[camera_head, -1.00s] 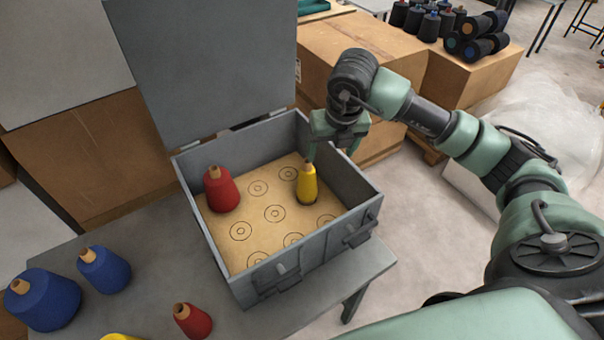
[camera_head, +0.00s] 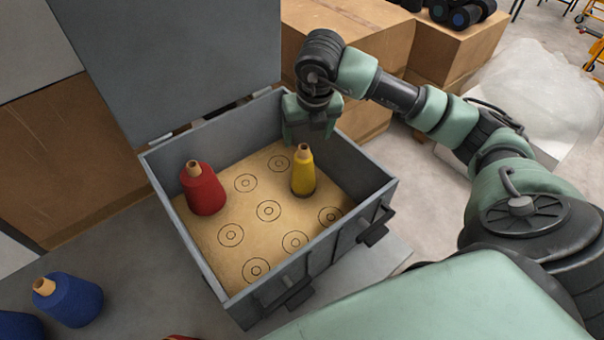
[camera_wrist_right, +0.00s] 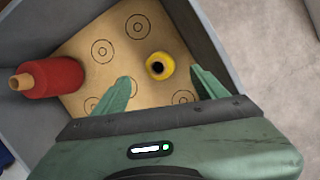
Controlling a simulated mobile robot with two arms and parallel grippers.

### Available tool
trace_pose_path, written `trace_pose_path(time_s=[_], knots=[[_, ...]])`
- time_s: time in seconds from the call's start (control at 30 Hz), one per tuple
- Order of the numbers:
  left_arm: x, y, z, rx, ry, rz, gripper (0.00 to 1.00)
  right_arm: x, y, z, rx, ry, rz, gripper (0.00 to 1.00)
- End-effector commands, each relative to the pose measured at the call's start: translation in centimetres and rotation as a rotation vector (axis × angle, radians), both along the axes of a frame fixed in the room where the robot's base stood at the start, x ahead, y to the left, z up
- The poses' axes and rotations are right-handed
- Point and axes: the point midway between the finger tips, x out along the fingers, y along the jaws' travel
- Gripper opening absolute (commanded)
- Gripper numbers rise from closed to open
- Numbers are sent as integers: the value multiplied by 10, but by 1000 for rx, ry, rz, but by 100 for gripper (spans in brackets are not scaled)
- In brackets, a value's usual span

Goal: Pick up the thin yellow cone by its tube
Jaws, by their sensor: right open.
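The thin yellow cone (camera_head: 303,174) stands upright in the open grey box, toward its right side, with its tan tube (camera_head: 304,151) on top. In the right wrist view the yellow cone (camera_wrist_right: 160,66) is seen almost from above, lying between and beyond the two fingertips. My right gripper (camera_head: 308,138) is over the back right of the box, close behind the cone's tube in the picture. Its fingers (camera_wrist_right: 160,82) are open and apart, with nothing between them that I can see held. My left gripper is not in view.
A wide red cone (camera_head: 205,191) stands in the box (camera_head: 169,245) to the left; it also shows in the wrist view (camera_wrist_right: 52,78). Box walls surround the cones, and the lid (camera_head: 170,60) stands raised behind. Blue cones (camera_head: 72,301) stand outside on the table at lower left.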

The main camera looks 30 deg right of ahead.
Motion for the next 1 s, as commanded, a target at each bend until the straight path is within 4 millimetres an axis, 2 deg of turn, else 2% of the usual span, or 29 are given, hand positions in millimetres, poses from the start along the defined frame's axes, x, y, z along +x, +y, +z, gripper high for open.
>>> trace_pose_path(time_s=[0.03,0.1,0.37,0.53,0.7,0.97,1.0], knots=[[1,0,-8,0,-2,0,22,0,0,-8,0,0,0,72],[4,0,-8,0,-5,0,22,1,0,-11,0,1,0,72],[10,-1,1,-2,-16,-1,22,7,-1,-35,1,4,-1,72],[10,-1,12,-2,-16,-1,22,13,0,-58,1,5,0,72],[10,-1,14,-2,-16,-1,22,18,-1,-79,1,2,-1,72],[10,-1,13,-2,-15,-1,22,19,-2,-83,0,0,1,72],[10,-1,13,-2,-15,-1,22,19,-2,-83,0,0,1,67]])
